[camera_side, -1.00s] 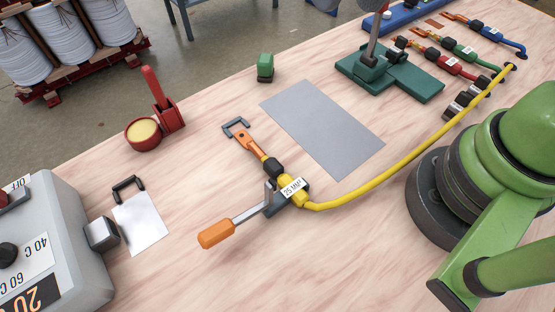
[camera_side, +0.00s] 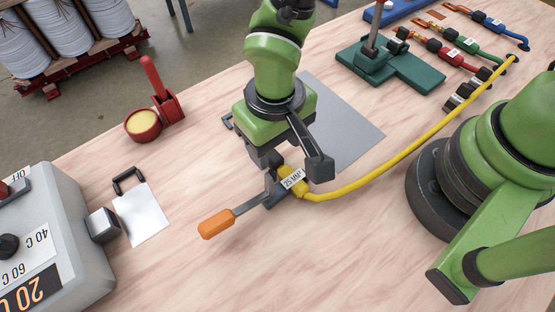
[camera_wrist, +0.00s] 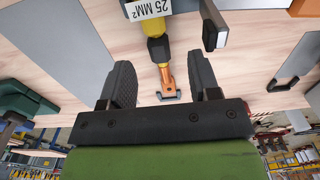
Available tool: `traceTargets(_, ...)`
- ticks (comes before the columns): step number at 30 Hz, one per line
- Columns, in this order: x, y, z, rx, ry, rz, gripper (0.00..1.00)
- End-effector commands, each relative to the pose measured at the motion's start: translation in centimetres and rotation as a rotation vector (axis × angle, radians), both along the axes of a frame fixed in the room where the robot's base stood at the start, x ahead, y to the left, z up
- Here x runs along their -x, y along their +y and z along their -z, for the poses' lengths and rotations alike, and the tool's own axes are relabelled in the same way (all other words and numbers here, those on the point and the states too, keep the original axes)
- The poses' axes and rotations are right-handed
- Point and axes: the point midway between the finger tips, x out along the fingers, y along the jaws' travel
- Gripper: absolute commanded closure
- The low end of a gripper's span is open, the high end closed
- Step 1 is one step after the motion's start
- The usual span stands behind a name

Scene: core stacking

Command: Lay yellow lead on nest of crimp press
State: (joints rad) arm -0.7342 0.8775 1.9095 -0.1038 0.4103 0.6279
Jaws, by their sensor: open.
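The yellow lead (camera_side: 400,163) runs from the right of the bench to a toggle clamp (camera_side: 240,211) with an orange handle. Its end carries a "25 MM²" tag (camera_side: 292,178); the clamp is at this end. In the wrist view the tag (camera_wrist: 150,8), dark sleeve (camera_wrist: 158,48) and copper lug (camera_wrist: 167,82) show. My gripper (camera_side: 291,162) is open above the lead end, one finger to each side. In the wrist view the lead lies between its fingers (camera_wrist: 160,62), with no visible contact. A teal base with a lever (camera_side: 405,72), possibly the crimp press, stands behind right.
A grey plate (camera_side: 345,130) lies behind my gripper. A red pot (camera_side: 143,126) and red holder (camera_side: 170,103) stand back left. A grey dial box (camera_side: 45,240) and white sheet (camera_side: 143,218) are front left. Other leads (camera_side: 465,42) lie back right. The front middle bench is clear.

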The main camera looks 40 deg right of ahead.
Motion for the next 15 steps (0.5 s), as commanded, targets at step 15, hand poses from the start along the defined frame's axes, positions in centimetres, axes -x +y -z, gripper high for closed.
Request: traceTargets(15,0.1,-0.2,4.8,-0.002,0.001,0.000,0.44)
